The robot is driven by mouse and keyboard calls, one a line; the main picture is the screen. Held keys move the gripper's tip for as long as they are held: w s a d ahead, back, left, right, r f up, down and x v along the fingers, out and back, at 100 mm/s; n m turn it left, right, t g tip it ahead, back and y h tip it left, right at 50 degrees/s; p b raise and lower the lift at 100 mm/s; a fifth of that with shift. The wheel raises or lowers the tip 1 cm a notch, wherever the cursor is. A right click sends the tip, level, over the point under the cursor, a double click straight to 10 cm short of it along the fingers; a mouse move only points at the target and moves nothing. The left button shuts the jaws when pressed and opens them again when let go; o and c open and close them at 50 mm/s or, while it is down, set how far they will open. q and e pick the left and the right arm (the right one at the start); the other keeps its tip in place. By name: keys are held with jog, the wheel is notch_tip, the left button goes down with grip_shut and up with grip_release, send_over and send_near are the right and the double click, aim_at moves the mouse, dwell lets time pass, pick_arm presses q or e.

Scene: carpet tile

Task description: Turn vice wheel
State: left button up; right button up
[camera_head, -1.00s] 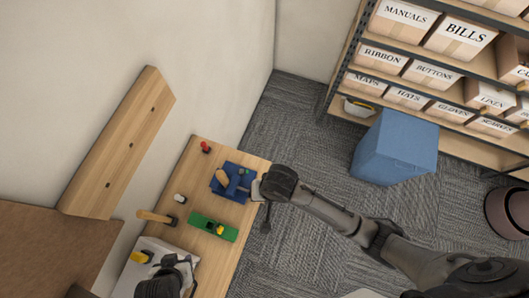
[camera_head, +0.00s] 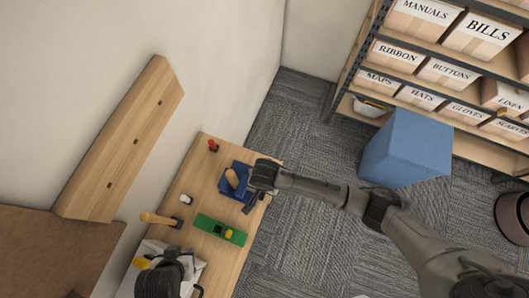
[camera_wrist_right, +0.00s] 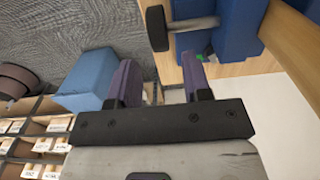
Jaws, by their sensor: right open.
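The blue vice (camera_head: 227,189) sits at the far right edge of the wooden workbench (camera_head: 215,265), partly hidden by my right wrist. In the right wrist view the blue vice (camera_wrist_right: 236,30) fills the upper right, and its grey shaft with a black wheel (camera_wrist_right: 157,28) sticks out to the left. My right gripper (camera_wrist_right: 161,82) is open and empty, its fingers apart just below the wheel and not around it. In the head view my right gripper (camera_head: 251,205) is beside the vice's right side.
A blue box (camera_head: 407,148) stands on the carpet before shelves of labelled boxes (camera_head: 447,75). Carpet right of the bench is open.

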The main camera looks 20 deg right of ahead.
jog(key=shift+f, duration=2.5)
jog(key=shift+c, duration=0.2)
grip_shut()
